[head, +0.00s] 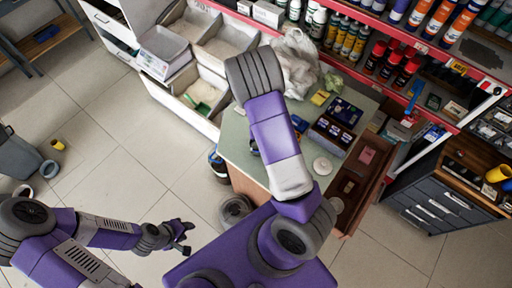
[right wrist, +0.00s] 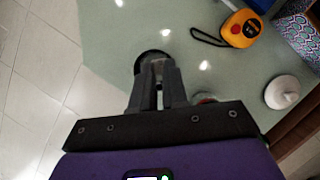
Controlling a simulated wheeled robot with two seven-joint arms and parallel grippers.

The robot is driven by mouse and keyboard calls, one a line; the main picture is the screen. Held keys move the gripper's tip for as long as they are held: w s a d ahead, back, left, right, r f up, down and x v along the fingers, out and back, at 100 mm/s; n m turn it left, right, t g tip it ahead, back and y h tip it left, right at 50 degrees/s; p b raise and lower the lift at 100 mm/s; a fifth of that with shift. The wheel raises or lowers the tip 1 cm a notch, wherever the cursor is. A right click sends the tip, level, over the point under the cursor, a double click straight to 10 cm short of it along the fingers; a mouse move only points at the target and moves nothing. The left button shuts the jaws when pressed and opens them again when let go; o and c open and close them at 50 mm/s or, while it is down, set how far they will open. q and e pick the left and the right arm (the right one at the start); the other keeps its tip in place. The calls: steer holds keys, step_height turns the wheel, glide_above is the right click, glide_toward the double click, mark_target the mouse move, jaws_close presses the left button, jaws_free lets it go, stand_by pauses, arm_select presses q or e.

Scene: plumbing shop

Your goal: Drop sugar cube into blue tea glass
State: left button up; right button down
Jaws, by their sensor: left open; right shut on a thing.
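My right gripper (right wrist: 158,68) is over the pale green counter in the right wrist view, its fingers nearly together. A small pale bit shows between the fingertips. It looks like the sugar cube, but it is mostly hidden. A dark round thing (right wrist: 144,59) shows just beyond the fingertips. I cannot tell whether it is the blue tea glass, or whether the fingers touch it. In the head view my right arm hides the right gripper. My left gripper (head: 184,232) is open and empty above the tiled floor, away from the counter.
The counter (right wrist: 105,30) carries a yellow tape measure (right wrist: 240,28) with a black strap and a white round lidded thing (right wrist: 282,93). A small reddish thing (right wrist: 205,98) is partly hidden beside the right fingers. Shelves of bottles (head: 345,35) stand behind. Open floor lies left.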

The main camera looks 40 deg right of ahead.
arm_select(q)
step_height(320, 180, down, 3)
steer(key=shift+f+b, duration=0.1)
steer(key=shift+b, duration=1.15)
arm_select(e)
step_height(320, 180, down, 4)
steer(key=shift+r, duration=0.1)
steer(key=c, duration=1.1)
jaws_free()
steer(key=shift+r, duration=0.1)
arm_select(q)
steer(key=shift+r+p, duration=0.95)
steer(key=shift+p, duration=0.05)
arm_select(e)
steer(key=v, duration=0.7)
steer(key=shift+s+a+r, duration=0.1)
steer(key=shift+r, duration=0.1)
